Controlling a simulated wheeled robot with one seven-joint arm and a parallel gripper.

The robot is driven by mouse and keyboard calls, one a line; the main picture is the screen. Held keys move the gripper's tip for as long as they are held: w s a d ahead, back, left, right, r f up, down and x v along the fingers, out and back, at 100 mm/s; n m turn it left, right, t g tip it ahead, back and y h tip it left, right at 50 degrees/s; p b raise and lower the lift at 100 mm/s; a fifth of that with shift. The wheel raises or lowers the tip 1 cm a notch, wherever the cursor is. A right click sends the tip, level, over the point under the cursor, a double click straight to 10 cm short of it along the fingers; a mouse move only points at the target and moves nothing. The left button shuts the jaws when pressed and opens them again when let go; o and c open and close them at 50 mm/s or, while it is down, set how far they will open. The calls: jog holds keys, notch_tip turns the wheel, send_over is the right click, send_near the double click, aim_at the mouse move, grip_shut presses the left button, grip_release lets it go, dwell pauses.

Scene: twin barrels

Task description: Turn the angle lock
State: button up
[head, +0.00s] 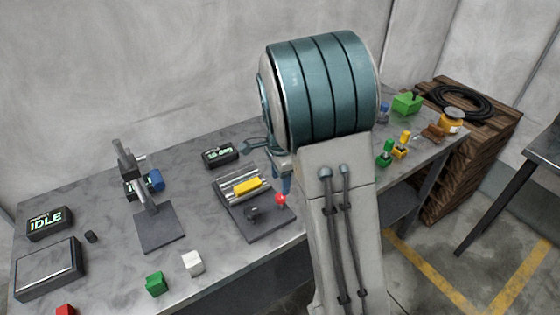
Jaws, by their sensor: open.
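A dark plate fixture (270,229) lies on the grey bench, with two silver barrels (236,181) side by side and a yellow block (247,187) on them. A red ball-ended knob (281,199) stands at its right edge and a small black knob (252,213) near its front. I cannot tell which of these is the angle lock. A small display (220,155) behind the plate shows a reading in degrees. My gripper (267,168) is open above the plate's back right, close to the red knob. My arm hides part of it; contact is not clear.
Left of the fixture is a black stand (154,228) with a blue knob. An IDLE display (49,222), a grey box (48,268), a white cube (193,263) and a green cube (156,284) lie nearby. Coloured parts and a wooden crate (470,125) are at right.

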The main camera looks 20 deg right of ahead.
aim_at(281, 197)
notch_tip(281, 197, up, 8)
jog(key=shift+f, duration=0.1)
dwell(0.5)
jog(key=s+r+n+t, duration=0.3)
jog(key=s+n, duration=1.3)
jog(key=s, duration=0.5)
jog(key=shift+s+n, duration=0.2)
jog(key=shift+n, duration=0.1)
